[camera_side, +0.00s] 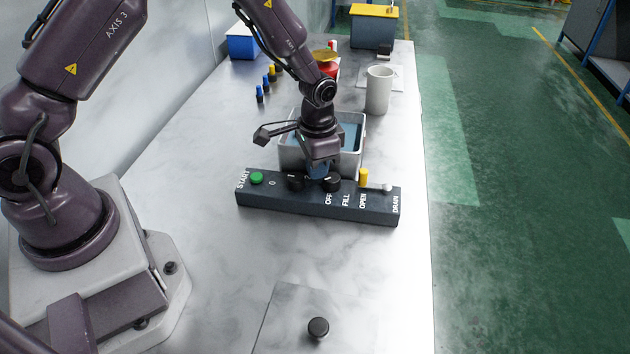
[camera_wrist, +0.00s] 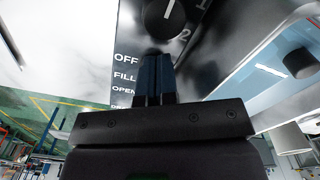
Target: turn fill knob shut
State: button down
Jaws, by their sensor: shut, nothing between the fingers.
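The dark control panel (camera_side: 300,206) lies in front of the tank, with the labels OFF, FILL, OPEN and DRAIN towards its right. A black knob (camera_side: 332,183) stands above the OFF and FILL lettering; its pointer cannot be made out. My gripper (camera_side: 319,173) is over the panel beside this knob, fingers pointing down; I cannot tell whether they touch. In the wrist view my gripper's dark blue fingers (camera_wrist: 154,77) are together and empty, beside OFF and FILL, and hide the panel behind them. A second black knob (camera_side: 294,181), marked 1 and 2, shows its white pointer in the wrist view (camera_wrist: 163,17).
A green START button (camera_side: 257,178) is at the panel's left; a yellow part (camera_side: 364,177) and a pale-tipped lever (camera_side: 388,188) are at its right. The grey tank (camera_side: 351,160) stands close behind. A white cup (camera_side: 379,90) is farther back. The front bench is mostly clear.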

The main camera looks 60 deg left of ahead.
aim_at(317, 196)
jog(key=shift+s+d+f, duration=0.1)
jog(key=shift+d+f, duration=0.15)
jog(key=shift+f, duration=0.3)
jog(key=shift+s+d+f, duration=0.1)
jog(key=shift+s+d, duration=0.3)
jog(key=shift+d, duration=0.85)
jog(key=shift+s, duration=0.15)
jog(key=shift+s+a, duration=0.2)
jog(key=shift+a, duration=0.05)
jog(key=shift+w+a+r, duration=0.1)
jog(key=shift+a+r, duration=0.05)
jog(key=shift+r, duration=1.45)
jog(key=shift+w+a+r, duration=0.1)
jog(key=shift+r, duration=1.45)
